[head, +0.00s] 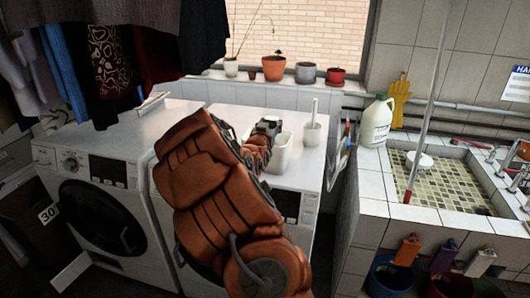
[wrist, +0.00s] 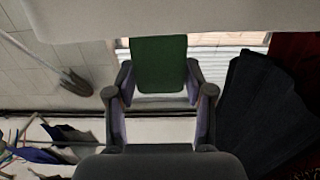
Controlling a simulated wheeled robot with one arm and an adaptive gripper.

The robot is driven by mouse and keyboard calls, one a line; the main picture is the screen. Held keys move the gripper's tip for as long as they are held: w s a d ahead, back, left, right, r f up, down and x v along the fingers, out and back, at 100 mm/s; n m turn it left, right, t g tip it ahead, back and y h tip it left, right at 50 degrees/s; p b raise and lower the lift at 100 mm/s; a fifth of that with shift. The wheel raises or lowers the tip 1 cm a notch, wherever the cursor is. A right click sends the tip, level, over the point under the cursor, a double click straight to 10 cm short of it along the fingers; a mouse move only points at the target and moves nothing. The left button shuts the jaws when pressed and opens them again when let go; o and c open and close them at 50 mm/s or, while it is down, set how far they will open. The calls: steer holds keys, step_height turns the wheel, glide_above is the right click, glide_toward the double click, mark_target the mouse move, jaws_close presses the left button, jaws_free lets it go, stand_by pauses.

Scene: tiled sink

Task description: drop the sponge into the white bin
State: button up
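The white bin (head: 281,160) stands on top of the right-hand washing machine. My gripper (head: 268,127) is at the bin's back rim, seen small beyond my orange arm, which hides the bin's left part. In the wrist view my gripper (wrist: 160,78) has a finger on each side of the green sponge (wrist: 160,62) and is closed against its sides. The sponge is held upright between the fingertips. I cannot make out the sponge in the head view, nor its exact height relative to the bin's rim.
A white cup with a brush (head: 312,132) stands right of the bin. Potted plants (head: 273,68) line the window sill behind. Dark clothes (head: 110,60) hang at the left. A white jug (head: 377,122) stands by the tiled sink (head: 440,185) at the right.

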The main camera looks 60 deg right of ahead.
steer(key=o, duration=0.3)
steer(key=shift+o, duration=0.2)
steer(key=v, duration=0.7)
steer(key=shift+a, duration=0.25)
steer(key=shift+s, duration=0.1)
stand_by(0.4)
